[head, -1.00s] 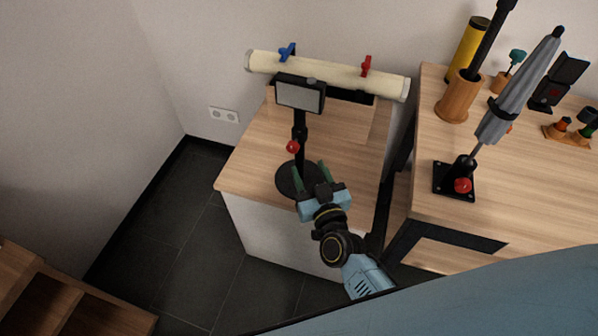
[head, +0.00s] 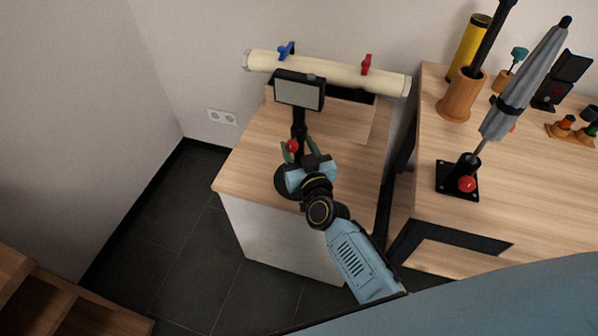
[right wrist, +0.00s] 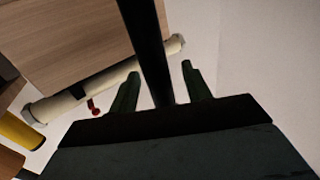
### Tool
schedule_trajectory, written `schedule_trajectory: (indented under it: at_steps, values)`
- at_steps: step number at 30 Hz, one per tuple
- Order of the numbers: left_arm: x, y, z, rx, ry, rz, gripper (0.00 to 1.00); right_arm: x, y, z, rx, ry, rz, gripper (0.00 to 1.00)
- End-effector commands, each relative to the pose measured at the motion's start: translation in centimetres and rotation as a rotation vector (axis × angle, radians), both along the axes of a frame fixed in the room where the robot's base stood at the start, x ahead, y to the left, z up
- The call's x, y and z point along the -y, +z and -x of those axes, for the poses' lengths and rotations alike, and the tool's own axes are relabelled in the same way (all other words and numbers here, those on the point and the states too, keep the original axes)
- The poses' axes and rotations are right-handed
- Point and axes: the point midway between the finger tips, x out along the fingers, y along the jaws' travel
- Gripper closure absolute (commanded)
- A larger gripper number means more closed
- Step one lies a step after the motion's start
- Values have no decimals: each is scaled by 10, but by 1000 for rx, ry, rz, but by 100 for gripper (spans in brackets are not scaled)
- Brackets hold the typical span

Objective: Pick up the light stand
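The light stand (head: 299,92) is black, with a grey lamp panel, a thin pole, a red knob and a round base. It stands upright on the wooden top of the low cabinet (head: 245,165). My right gripper (head: 298,150) is at the pole near the red knob, above the base. In the right wrist view, the dark pole (right wrist: 148,45) passes between the two green fingers of my right gripper (right wrist: 160,85), which are apart with gaps beside the pole. The gripper hides part of the lower pole and base. My left gripper is not in view.
A cream tube (head: 335,73) with a blue and a red clip lies behind the stand. The right-hand table (head: 450,225) holds a closed grey umbrella (head: 520,90), a yellow cylinder (head: 467,48) and other items. Wooden shelving (head: 60,300) is at lower left.

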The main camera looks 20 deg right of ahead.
Motion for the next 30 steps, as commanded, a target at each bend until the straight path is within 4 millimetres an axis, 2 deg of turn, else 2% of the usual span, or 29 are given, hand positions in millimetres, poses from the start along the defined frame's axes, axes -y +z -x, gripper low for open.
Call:
schedule_trajectory:
  at_steps: [1,11,30]
  values:
    - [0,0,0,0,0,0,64,0,0,0,0,0,0,57]
    - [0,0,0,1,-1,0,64,0,0,0,0,0,0,100]
    - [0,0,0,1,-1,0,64,0,0,1,0,0,1,100]
